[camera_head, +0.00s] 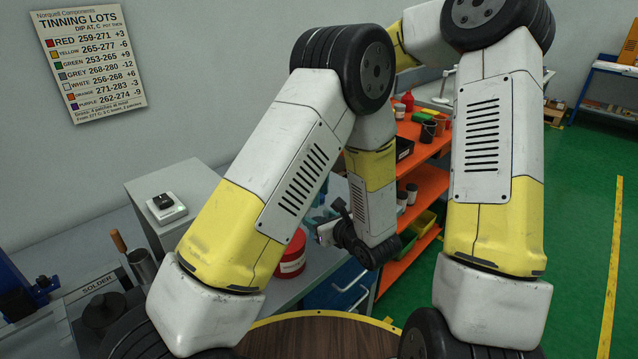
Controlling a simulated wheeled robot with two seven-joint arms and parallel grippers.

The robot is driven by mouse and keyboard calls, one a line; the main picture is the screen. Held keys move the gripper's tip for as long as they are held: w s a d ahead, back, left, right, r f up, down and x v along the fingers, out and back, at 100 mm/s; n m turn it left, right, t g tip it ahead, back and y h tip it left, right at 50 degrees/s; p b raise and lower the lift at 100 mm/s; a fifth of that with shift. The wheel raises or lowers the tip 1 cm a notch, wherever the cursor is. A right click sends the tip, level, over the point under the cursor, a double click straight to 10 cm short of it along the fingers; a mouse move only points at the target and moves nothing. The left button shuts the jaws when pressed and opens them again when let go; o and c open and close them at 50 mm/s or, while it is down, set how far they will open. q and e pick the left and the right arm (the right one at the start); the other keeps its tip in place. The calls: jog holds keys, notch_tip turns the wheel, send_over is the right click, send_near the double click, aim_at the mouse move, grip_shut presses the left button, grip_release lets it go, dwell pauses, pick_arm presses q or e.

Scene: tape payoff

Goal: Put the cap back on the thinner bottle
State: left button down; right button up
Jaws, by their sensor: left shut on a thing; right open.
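My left gripper (335,228) shows small past my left forearm, low over the grey bench beside a red tub. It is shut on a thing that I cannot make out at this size. A small blue-teal shape (322,192) shows just behind the gripper, partly hidden by my arm; I cannot tell whether it is the thinner bottle. I cannot pick out the cap. My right arm rises on the right and bends left behind my left elbow; its gripper is not in view. My arms hide much of the bench.
The red tub (292,256) with a pale label stands on the bench. An orange shelf unit (428,182) with cans and bins stands beyond. A small device (167,207) sits on a grey cabinet (190,186). A round wooden top (318,338) is in front. Green floor lies open at right.

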jog(key=shift+c, duration=0.4)
grip_shut()
jog(key=shift+o, duration=1.2)
grip_release()
jog(key=shift+r, duration=0.15)
notch_tip(320, 180, up, 12)
pick_arm(q)
jog(key=c, duration=0.6)
grip_release()
